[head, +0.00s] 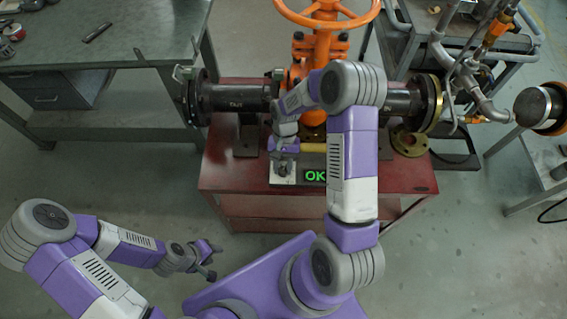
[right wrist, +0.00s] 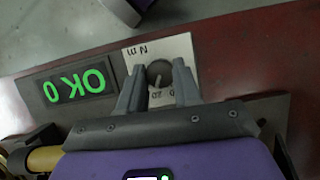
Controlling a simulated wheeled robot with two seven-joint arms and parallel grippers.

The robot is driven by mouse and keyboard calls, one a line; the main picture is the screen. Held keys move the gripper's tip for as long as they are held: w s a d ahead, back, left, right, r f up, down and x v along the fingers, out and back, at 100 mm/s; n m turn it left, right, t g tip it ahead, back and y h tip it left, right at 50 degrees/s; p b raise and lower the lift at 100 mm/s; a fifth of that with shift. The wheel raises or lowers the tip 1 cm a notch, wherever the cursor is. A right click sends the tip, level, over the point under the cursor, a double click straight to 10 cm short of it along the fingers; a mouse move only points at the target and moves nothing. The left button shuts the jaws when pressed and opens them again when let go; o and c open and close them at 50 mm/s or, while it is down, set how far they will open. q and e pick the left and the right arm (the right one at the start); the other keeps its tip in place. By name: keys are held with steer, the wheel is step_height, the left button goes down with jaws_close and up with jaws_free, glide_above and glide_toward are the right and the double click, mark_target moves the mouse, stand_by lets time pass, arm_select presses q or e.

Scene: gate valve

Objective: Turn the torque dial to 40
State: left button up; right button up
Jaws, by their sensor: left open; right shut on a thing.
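The torque dial (right wrist: 160,72) is a round dark grey knob on a pale plate (right wrist: 151,48) marked "N m" with small numbers. In the right wrist view, a light pointer mark on it points toward the gripper side; its exact value is too small to read. My right gripper (right wrist: 158,77) is shut on the dial, one finger on each side. The green display (right wrist: 78,87) beside it reads "OK 0" and shows inverted there. In the head view, my right gripper (head: 284,164) covers the dial. My left gripper (head: 212,262) is open and empty, low over the floor.
The dial panel lies along the front of a red stand (head: 237,180). An orange valve with a handwheel (head: 326,18) and dark flanged pipe (head: 235,97) stands behind it. A grey workbench (head: 110,45) is at left, a cart (head: 470,45) at right. Floor at front left is clear.

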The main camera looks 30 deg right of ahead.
steer(key=n+h, duration=0.1)
steer(key=n, duration=0.1)
steer(key=n+p, duration=0.1)
steer(key=n, duration=0.1)
steer(key=shift+a+r+n+g+h, duration=0.1)
steer(key=shift+a+n+g+h, duration=0.05)
steer(key=shift+n+g+h, duration=0.25)
steer(key=shift+a+n+h+p, duration=0.1)
steer(key=shift+n+h+p, duration=0.65)
steer(key=shift+n, duration=1.55)
steer(key=o, duration=0.7)
steer(key=shift+o, duration=0.2)
steer(key=p+v, duration=0.1)
steer(key=v, duration=0.6)
steer(key=shift+r, duration=0.25)
steer(key=shift+a+f+h, duration=0.1)
steer(key=shift+a+h, duration=0.05)
steer(key=shift+h, duration=0.1)
